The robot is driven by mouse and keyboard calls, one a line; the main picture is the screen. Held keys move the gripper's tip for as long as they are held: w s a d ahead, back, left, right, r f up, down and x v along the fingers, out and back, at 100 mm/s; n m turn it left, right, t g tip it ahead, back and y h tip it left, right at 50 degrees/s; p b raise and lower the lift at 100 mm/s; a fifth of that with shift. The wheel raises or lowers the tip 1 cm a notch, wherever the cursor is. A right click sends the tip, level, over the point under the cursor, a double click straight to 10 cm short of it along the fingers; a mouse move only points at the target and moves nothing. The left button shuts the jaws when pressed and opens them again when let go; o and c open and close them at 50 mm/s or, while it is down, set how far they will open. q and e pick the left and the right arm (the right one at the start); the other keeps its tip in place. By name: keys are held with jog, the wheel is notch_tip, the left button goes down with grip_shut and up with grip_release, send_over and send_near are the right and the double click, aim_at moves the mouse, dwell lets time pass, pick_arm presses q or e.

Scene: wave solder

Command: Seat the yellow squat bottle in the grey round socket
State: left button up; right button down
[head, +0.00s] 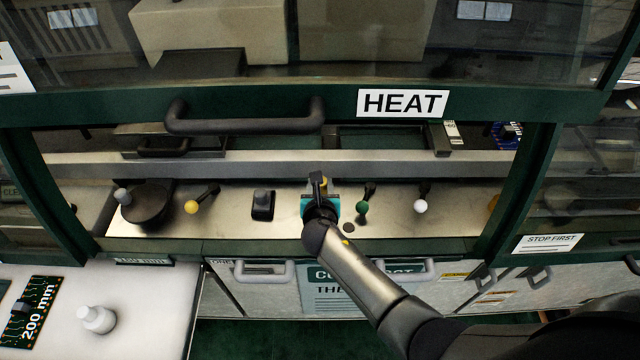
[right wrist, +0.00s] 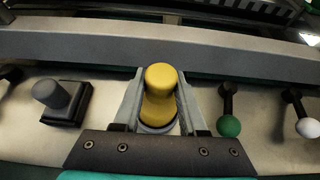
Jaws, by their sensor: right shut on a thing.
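The yellow squat bottle (right wrist: 162,103) stands between the two fingers of my right gripper (right wrist: 160,112) in the right wrist view, and the gripper is shut on it. In the head view my right gripper (head: 319,186) is over the metal deck behind the HEAT window frame, with a bit of the yellow bottle (head: 324,182) showing. A grey rim (right wrist: 158,129) shows around the bottle's foot. I cannot tell whether it is the round socket or how deep the bottle sits, as the gripper hides the base. My left gripper is not in view.
On the deck, a yellow-knobbed lever (head: 191,207) and a grey block switch (head: 263,203) stand left of the gripper. A green-knobbed lever (head: 362,207) and a white-knobbed lever (head: 421,206) stand right. A metal rail (head: 270,164) runs behind. The HEAT frame (head: 250,103) hangs above.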

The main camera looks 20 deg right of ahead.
jog(key=shift+c, duration=1.9)
grip_release()
jog(key=shift+s, duration=0.1)
jog(key=p+v, duration=0.3)
jog(key=v, duration=1.2)
jog(key=shift+r, duration=0.1)
